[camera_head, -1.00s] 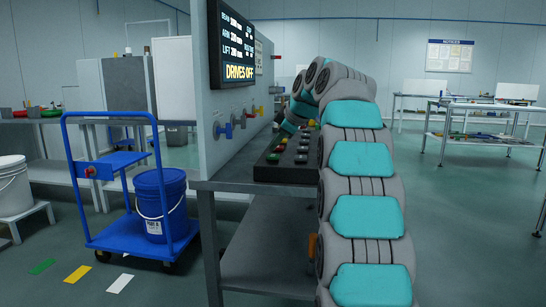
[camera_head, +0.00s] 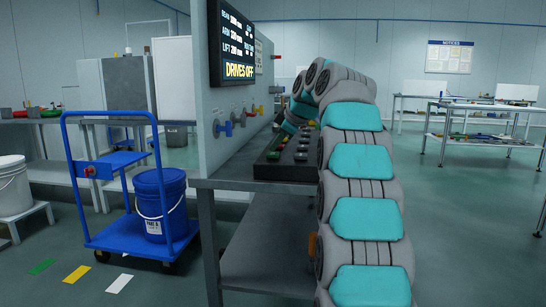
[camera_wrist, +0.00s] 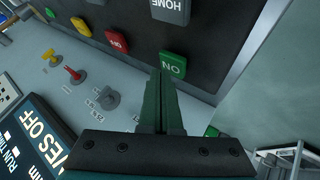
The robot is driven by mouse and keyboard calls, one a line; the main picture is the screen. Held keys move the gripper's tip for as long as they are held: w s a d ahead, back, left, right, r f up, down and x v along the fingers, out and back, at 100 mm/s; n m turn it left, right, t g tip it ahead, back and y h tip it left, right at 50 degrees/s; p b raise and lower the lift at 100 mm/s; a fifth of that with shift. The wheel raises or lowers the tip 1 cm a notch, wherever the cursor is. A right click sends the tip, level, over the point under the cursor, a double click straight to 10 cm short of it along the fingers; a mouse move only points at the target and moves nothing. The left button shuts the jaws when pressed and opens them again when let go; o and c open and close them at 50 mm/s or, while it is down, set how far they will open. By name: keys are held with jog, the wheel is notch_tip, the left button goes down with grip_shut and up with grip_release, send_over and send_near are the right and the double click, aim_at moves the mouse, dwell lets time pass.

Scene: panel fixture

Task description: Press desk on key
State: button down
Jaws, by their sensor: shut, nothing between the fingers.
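The desk panel (camera_head: 286,172) is a dark box with several keys on the bench. In the wrist view, a green key (camera_wrist: 172,65) has white lettering that reads ON the other way up. My gripper (camera_wrist: 161,74) is shut and empty. Its fingertips are at the left edge of this green key in the picture; I cannot tell whether they touch it. In the head view, my arm hides most of the gripper and part of the panel. The wall display (camera_head: 238,45) reads DRIVES OFF.
A red key (camera_wrist: 116,42), a yellow key (camera_wrist: 81,27) and a dark HOME key (camera_wrist: 170,10) are close by on the desk panel. Coloured knobs (camera_head: 240,117) stick out of the upright grey board (camera_head: 205,150). A blue trolley (camera_head: 110,235) stands left of the bench.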

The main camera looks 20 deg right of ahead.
aim_at(276, 154)
jog(key=shift+f+b, duration=0.5)
dwell(0.7)
jog(key=shift+r, duration=0.2)
jog(key=shift+r+p, duration=0.65)
jog(key=shift+r, duration=0.05)
notch_tip(276, 154, up, 5)
jog(key=p, duration=0.4)
jog(key=shift+r, duration=0.1)
dwell(0.8)
